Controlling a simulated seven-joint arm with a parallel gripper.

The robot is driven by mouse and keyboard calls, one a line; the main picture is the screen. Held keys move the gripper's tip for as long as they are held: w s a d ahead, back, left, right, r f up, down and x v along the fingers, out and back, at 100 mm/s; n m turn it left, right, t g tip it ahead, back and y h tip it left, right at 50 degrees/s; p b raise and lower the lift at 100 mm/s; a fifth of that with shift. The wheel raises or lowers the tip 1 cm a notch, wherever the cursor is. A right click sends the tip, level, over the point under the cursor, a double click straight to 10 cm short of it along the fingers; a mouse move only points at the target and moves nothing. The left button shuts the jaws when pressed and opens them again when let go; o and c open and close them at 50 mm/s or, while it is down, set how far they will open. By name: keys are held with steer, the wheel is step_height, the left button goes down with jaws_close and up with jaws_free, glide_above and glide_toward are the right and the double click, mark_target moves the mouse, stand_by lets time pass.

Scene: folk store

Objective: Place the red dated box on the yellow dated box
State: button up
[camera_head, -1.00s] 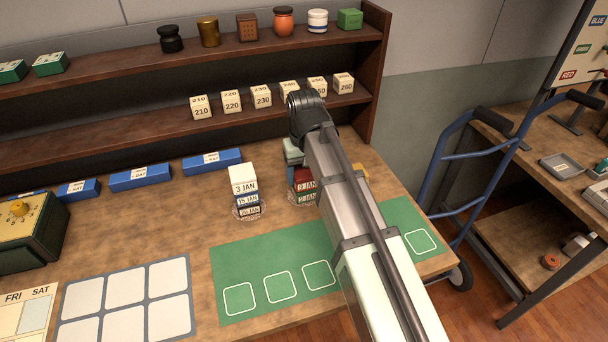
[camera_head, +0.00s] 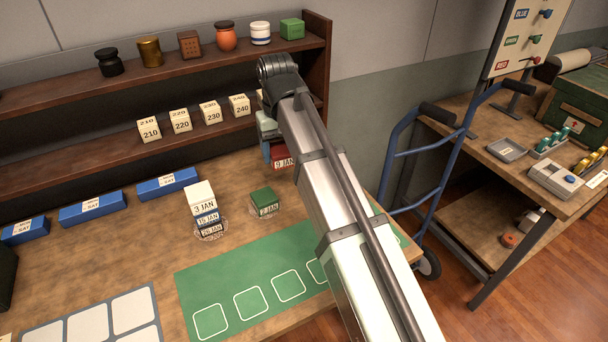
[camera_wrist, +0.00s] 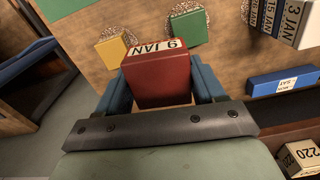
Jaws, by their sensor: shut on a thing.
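The red dated box (camera_head: 283,160), marked 9 JAN, is held in the air in the head view, right of and above the green dated box (camera_head: 264,203). My gripper (camera_wrist: 160,84) is shut on the red box (camera_wrist: 158,76), with a blue finger on each side in the wrist view. The yellow dated box (camera_wrist: 112,51) shows in the wrist view, left of and beyond the red box, apart from it, by a lace doily. In the head view the yellow box is hidden behind my arm. The green box (camera_wrist: 188,27) sits alone on its doily.
A stack of a white, a blue and a dark dated box (camera_head: 203,210) stands left of the green box. The shelf (camera_head: 60,150) with numbered boxes is close behind my gripper. A green mat (camera_head: 230,270) lies in front. A blue hand truck (camera_head: 400,170) stands right.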

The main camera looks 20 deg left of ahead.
steer(key=w+d, duration=0.7)
steer(key=shift+n, duration=0.6)
steer(key=shift+w+a+f, duration=0.1)
steer(key=shift+f, duration=2.35)
steer(key=shift+w+a+f, duration=0.1)
steer(key=shift+f, duration=2.3)
steer(key=shift+f, duration=0.1)
steer(key=o, duration=1.1)
step_height(320, 180, up, 12)
steer(key=shift+r, duration=0.15)
